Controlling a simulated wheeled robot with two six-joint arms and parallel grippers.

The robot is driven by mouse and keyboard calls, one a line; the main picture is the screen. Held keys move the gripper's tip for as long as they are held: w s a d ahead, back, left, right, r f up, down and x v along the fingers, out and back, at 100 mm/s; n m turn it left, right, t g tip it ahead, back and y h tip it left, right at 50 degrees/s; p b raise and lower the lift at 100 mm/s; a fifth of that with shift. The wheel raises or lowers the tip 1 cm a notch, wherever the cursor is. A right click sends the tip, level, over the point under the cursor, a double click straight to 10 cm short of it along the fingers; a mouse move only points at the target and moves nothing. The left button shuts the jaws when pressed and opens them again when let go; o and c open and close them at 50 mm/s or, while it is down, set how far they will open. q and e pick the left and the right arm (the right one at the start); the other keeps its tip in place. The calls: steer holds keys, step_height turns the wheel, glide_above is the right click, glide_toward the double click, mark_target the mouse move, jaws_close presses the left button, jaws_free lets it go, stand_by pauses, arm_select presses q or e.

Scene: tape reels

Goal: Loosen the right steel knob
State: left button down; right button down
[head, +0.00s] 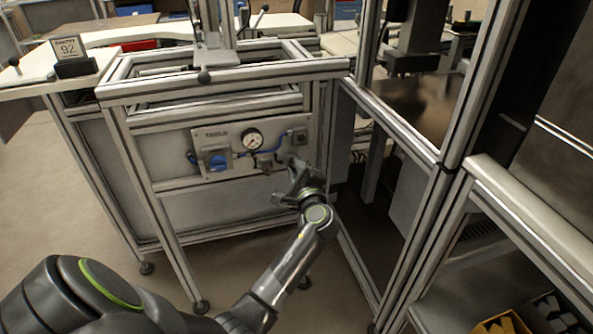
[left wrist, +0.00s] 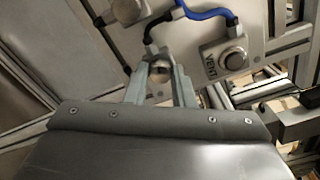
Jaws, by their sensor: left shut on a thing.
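A grey instrument panel (head: 228,168) is fixed to the front of an aluminium-frame bench. My left gripper (head: 293,164) is at the panel's right end, with its arm reaching up from the bottom of the head view. In the left wrist view its two grey fingers (left wrist: 160,85) are close on either side of a small steel knob (left wrist: 160,69), shut on it. The fingers cover part of the knob, and the gripper hides it in the head view. A steel fitting (head: 264,161) sits left of the gripper. My right gripper is not in view.
The panel also carries a blue knob (head: 217,162), a round gauge (head: 252,139) and a square plate with a round button (head: 299,137), which shows in the wrist view (left wrist: 234,58). Blue hose (left wrist: 205,14) runs close above the fingers. An aluminium post (head: 462,110) stands to the right.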

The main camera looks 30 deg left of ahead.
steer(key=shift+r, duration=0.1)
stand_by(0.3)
arm_select(q)
steer(key=c, duration=1.2)
jaws_free()
steer(key=shift+c, duration=0.2)
